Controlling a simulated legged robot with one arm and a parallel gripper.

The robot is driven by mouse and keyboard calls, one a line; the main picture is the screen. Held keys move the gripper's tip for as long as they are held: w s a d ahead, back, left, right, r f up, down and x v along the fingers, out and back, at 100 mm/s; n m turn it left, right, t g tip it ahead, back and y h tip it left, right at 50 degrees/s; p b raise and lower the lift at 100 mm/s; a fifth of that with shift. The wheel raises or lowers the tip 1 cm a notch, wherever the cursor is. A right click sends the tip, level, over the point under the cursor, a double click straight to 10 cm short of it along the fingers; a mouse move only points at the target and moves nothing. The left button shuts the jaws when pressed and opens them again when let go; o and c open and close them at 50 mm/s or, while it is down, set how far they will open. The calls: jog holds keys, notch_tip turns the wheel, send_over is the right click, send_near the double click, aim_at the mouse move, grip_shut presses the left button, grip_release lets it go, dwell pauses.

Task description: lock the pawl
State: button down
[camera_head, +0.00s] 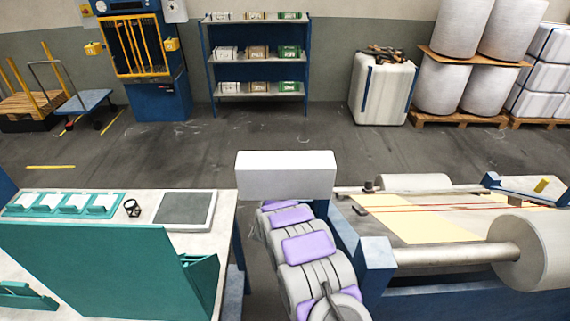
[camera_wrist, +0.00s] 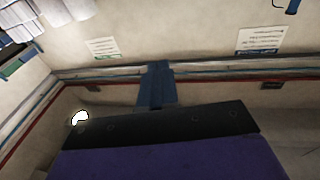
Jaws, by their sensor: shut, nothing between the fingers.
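I cannot pick out the pawl in either view. At the right of the head view, a blue-framed machine (camera_head: 450,297) carries a large pale roll (camera_head: 534,248) on a grey shaft (camera_head: 455,255). My grey and purple arm stands left of the machine, and my gripper cannot be made out there. In the wrist view my gripper (camera_wrist: 158,70) shows as narrow blue fingers closed together above a dark palm. It holds nothing and touches nothing that I can see; wall and pipes lie beyond it.
A worktable (camera_head: 212,232) with a teal panel (camera_head: 110,270) and a black ring-shaped item (camera_head: 133,208) stands at the left. Shelves (camera_head: 257,60), a white bin (camera_head: 382,88) and palletised rolls (camera_head: 445,85) line the back. The floor (camera_head: 240,145) between is clear.

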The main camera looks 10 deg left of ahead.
jog(key=s, duration=0.1)
jog(key=s+r, duration=0.1)
jog(key=s, duration=0.1)
jog(key=shift+a+r, duration=0.25)
jog(key=shift+r, duration=0.05)
jog(key=shift+s+d, duration=0.1)
jog(key=shift+d, duration=0.05)
